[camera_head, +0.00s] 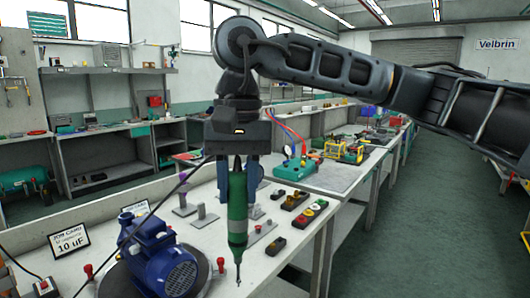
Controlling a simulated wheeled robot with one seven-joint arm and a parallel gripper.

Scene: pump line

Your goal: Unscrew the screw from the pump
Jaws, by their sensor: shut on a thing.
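My gripper (238,165) hangs down from my arm and is shut on a green electric screwdriver (237,208). The screwdriver is upright, with its bit (239,270) pointing down near the front edge of the bench. A blue pump (160,258) lies on a dark round base at the lower left, to the left of the bit. The bit appears apart from the pump. The screw on the pump is too small to make out.
A job card (68,241) reading "10 uF" stands behind the pump on the grey bench (215,284). Red knobs (220,264) stand beside the pump. Button boxes (310,213) and metal stands (200,214) lie further back. A dark cable runs across the left. Open floor lies to the right.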

